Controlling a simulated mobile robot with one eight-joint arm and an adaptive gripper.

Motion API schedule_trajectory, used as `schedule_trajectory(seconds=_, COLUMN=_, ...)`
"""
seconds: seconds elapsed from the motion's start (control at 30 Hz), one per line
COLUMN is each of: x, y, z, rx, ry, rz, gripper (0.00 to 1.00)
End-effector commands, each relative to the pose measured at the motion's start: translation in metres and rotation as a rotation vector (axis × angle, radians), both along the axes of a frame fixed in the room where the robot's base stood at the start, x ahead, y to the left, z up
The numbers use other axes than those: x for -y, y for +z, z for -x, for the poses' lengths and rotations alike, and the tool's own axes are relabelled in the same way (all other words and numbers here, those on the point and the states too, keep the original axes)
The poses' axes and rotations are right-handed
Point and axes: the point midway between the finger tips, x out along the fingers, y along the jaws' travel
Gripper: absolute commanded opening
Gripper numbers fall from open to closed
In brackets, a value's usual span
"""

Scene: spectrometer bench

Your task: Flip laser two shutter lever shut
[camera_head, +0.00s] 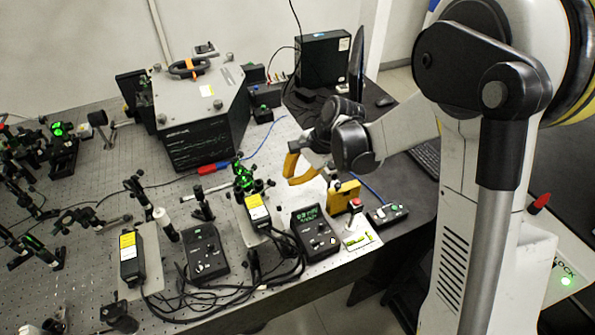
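Two black laser heads with yellow labels sit on pale plates on the bench: a left one (129,262) and a right one (257,213). I cannot read which one is laser two. A shutter lever cannot be made out on either, so its position is unclear. A black control box stands right of each head: the left box (206,253) and the right box (315,232), with a green display. My gripper (324,184) has yellow fingers that look spread apart, with nothing visible between them. It is above the bench's right part, up and right of the right laser head.
A red-topped button box (354,232) and small switch box (387,214) are near the front edge. Loose black cables (215,295) lie in front. A large dark instrument (205,125) stands behind. Optics mounts (62,150) crowd the left. Some perforated bench (105,178) is bare.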

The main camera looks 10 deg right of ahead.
Motion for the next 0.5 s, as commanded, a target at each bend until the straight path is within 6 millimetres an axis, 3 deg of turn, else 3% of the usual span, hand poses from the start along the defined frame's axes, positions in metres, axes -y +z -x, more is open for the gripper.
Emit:
schedule_trajectory(seconds=0.17, x=-0.017, y=-0.036, z=-0.006, rx=0.000, ry=0.002, rz=0.000, gripper=0.00)
schedule_trajectory(seconds=0.3, x=-0.024, y=-0.015, z=0.007, rx=0.000, ry=0.000, rz=-0.001, gripper=0.00)
schedule_trajectory(seconds=0.5, x=-0.029, y=-0.003, z=0.016, rx=0.000, ry=0.000, rz=-0.001, gripper=0.00)
